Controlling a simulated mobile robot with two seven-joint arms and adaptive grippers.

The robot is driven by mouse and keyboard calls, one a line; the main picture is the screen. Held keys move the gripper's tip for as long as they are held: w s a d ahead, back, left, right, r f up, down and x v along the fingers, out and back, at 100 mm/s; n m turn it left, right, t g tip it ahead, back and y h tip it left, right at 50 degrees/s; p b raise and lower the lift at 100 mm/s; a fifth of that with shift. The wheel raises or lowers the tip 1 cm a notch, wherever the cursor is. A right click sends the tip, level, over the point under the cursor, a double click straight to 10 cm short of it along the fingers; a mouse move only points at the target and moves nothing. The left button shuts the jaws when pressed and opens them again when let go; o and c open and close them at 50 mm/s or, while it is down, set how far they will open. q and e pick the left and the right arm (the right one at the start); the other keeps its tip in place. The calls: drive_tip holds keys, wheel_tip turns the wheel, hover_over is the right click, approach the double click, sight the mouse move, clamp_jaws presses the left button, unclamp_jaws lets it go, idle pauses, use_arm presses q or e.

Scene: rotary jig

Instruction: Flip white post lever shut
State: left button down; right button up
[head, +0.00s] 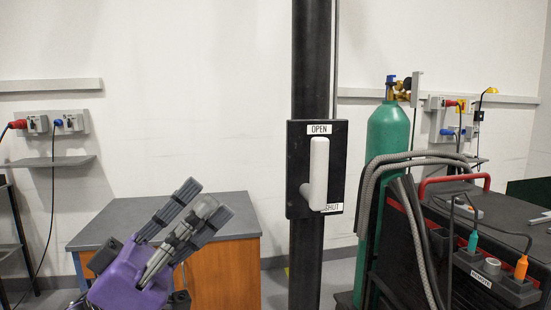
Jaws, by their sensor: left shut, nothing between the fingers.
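The white lever (319,172) is on a black plate (295,150) fixed to the dark upright post (311,60). It stands nearly upright, its top end just below the OPEN label (319,129). Its lower end partly covers the SHUT label (332,207). A small white piece shows at its lower left, against the plate. My left gripper (204,202), purple with grey and black fingers, is shut and empty. It points up and right, in front of the grey-topped cabinet, left of the post and apart from the lever. My right gripper is not in view.
A grey-topped wooden cabinet (240,211) stands behind my left gripper. Right of the post are a green gas cylinder (386,135), grey hoses (372,205) and a black cart (405,260) with a red handle. The space between my left gripper and the lever looks clear.

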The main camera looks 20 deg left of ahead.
sight(312, 170)
use_arm(q)
drive_tip(key=w+d+r+p, duration=0.2)
drive_tip(key=w+d+r, duration=0.3)
drive_tip(key=d, duration=0.3)
drive_tip(key=shift+w+r+p, duration=0.3)
drive_tip(key=shift+r+p, duration=0.05)
drive_tip(key=shift+r, duration=0.1)
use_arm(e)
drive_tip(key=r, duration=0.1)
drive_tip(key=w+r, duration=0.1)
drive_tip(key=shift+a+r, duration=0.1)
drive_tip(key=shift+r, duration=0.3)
use_arm(q)
drive_tip(key=shift+d, duration=0.1)
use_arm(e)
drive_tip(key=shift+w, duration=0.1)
